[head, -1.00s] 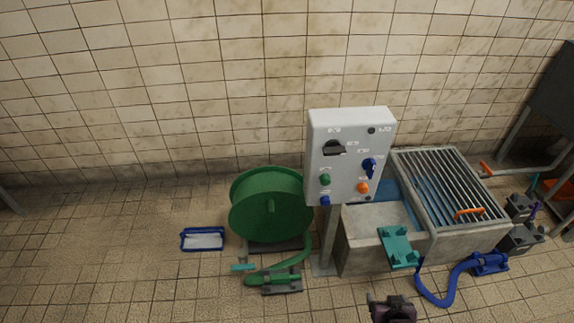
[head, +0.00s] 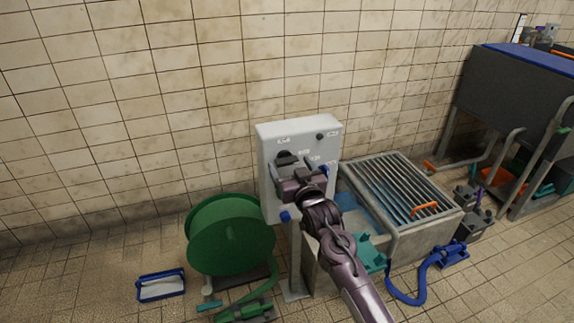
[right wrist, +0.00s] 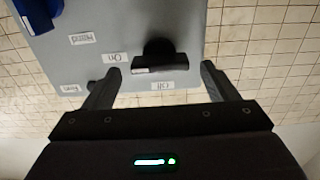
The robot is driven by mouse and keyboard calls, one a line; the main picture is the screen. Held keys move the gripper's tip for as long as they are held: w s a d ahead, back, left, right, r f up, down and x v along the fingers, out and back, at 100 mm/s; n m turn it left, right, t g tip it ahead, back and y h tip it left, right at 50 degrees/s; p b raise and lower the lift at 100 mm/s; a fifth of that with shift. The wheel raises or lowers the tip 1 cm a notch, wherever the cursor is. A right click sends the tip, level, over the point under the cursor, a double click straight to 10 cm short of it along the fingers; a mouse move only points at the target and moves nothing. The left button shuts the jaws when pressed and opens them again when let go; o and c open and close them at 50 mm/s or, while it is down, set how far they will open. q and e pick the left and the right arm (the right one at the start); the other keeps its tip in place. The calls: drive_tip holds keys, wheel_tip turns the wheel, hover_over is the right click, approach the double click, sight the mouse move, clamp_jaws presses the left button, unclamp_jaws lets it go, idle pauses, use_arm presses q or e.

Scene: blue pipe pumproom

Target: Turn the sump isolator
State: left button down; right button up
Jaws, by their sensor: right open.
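The grey control box (head: 270,190) stands on a post in front of the tiled wall. Its black rotary handle (head: 284,157) shows at the upper left of the face, partly behind my right gripper (head: 301,172). In the right wrist view the black handle (right wrist: 160,58) has a bar across it, with "On" and "Off" labels beside it. There, my right gripper (right wrist: 160,75) is open, one finger on each side of the handle, and empty. I cannot tell whether the fingers touch it. No label reading "sump" is legible. My left gripper is not in view.
A blue knob (right wrist: 45,8) sits on the same panel. A green hose reel (head: 230,240) stands left of the post. A grated basin (head: 400,195) is at right, with a blue hose (head: 410,295) before it. A blue-rimmed tray (head: 161,286) lies on the floor.

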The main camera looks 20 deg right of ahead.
drive_tip(key=shift+w, duration=0.85)
drive_tip(key=c, duration=1)
